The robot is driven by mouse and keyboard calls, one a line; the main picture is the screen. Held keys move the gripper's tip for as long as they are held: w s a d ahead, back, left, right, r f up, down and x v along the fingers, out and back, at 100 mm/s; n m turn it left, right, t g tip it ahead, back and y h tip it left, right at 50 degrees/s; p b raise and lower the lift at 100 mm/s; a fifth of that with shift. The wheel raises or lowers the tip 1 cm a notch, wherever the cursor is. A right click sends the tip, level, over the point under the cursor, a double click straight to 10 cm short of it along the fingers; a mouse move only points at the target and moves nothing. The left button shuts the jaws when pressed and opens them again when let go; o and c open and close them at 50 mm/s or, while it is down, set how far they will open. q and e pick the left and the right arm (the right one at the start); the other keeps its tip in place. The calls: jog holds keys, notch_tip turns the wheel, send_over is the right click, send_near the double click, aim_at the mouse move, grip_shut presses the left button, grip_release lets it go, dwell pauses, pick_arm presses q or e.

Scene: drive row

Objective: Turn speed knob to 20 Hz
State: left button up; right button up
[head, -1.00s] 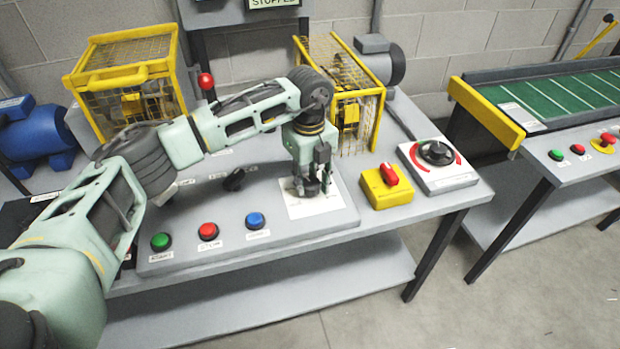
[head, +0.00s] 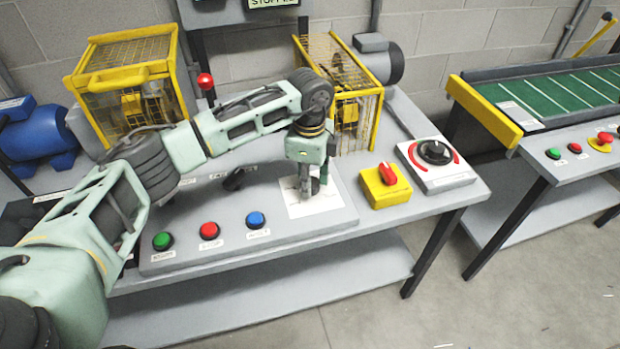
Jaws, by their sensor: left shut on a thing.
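The speed knob's white scale plate (head: 318,208) lies at the right end of the sloped grey control panel (head: 215,262). My left gripper (head: 309,187) points down over the plate and is shut on the speed knob. The gripper covers nearly all of the knob, so its pointer and the marks under it cannot be read. My right gripper is not in view.
Green (head: 162,241), red (head: 209,231) and blue (head: 256,220) buttons line the panel's front. A black selector switch (head: 234,180) sits behind them. A yellow box with a red switch (head: 385,187) and a large black rotary switch (head: 435,153) stand to the right. Yellow guards (head: 128,80) stand behind.

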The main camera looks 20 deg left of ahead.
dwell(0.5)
pick_arm(q)
jog(key=o, duration=1.1)
jog(key=shift+s+a, duration=0.1)
jog(key=shift+s, duration=0.05)
jog(key=shift+c, duration=0.2)
notch_tip(320, 180, up, 12)
